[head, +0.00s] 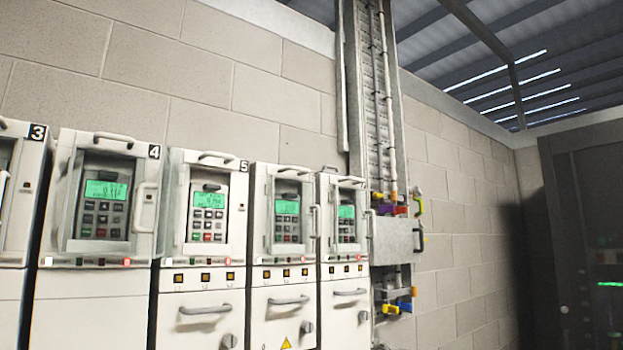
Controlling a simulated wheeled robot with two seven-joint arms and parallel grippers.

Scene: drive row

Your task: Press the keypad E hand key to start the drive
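Several white drive cabinets stand in a row along the wall, each with a keypad behind or within a framed window. The keypads have green lit displays and small keys, some red and green: one on the cabinet marked 4 (104,207), one on the cabinet marked 5 (207,214), and two further right, a third keypad (287,219) and a fourth keypad (346,223). The letters on the keypads are too small to read, so I cannot tell which is keypad E or which key is the hand key. Neither of my grippers is in view.
A cabinet marked 3 (18,190) is cut off at the left edge. A vertical cable tray (375,100) and a grey box (397,240) with coloured padlocks stand right of the row. A dark cabinet (585,230) is at far right. Handles (205,309) stick out from the lower fronts.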

